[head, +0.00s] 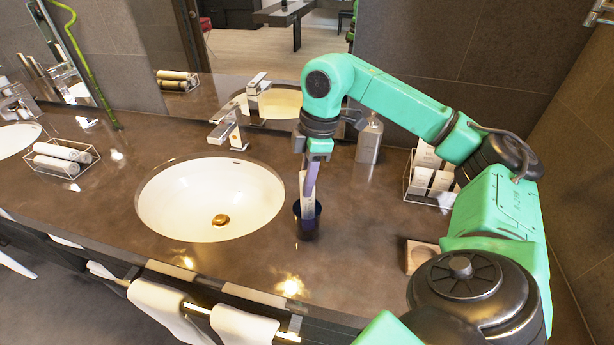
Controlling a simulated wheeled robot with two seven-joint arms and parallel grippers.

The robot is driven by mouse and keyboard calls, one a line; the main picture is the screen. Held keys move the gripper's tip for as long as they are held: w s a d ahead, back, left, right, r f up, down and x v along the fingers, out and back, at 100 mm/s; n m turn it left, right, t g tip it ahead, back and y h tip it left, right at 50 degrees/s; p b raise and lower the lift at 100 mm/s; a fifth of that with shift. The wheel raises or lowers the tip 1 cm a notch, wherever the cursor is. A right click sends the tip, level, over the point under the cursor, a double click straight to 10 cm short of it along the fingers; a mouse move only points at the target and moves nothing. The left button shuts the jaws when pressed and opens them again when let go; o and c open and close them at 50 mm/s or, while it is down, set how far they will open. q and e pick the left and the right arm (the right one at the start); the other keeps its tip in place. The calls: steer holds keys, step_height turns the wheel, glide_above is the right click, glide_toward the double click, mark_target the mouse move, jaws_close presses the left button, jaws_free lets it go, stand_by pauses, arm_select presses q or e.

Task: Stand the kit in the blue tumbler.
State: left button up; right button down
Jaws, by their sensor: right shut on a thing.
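The dark blue tumbler (308,224) stands upright on the vanity counter, right of the sink. My right gripper (314,158) points down above the tumbler and is shut on the kit (310,184), a slim upright piece, pale with a purple-blue side. The kit's lower end is at the tumbler's mouth and appears to be inside it. The tumbler's wall hides that end, so I cannot tell whether it touches the bottom. My left gripper is not in view.
The white sink (210,199) and its faucet (227,128) are to the left. A soap bottle (369,140) stands behind. A wire rack of boxes (431,180) and a small wooden dish (420,254) are at right. Rolled towels (62,157) lie in a far-left rack.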

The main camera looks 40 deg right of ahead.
steer(key=c, duration=0.6)
jaws_free()
steer(key=shift+c, duration=0.2)
steer(key=r, duration=0.5)
steer(key=shift+s+d+r, duration=0.15)
steer(key=shift+d+r, duration=0.2)
step_height(320, 180, up, 9)
steer(key=d+p, duration=0.1)
steer(key=p, duration=0.5)
steer(key=shift+s, duration=0.45)
steer(key=shift+w+d+f, duration=0.1)
steer(key=shift+f, duration=0.05)
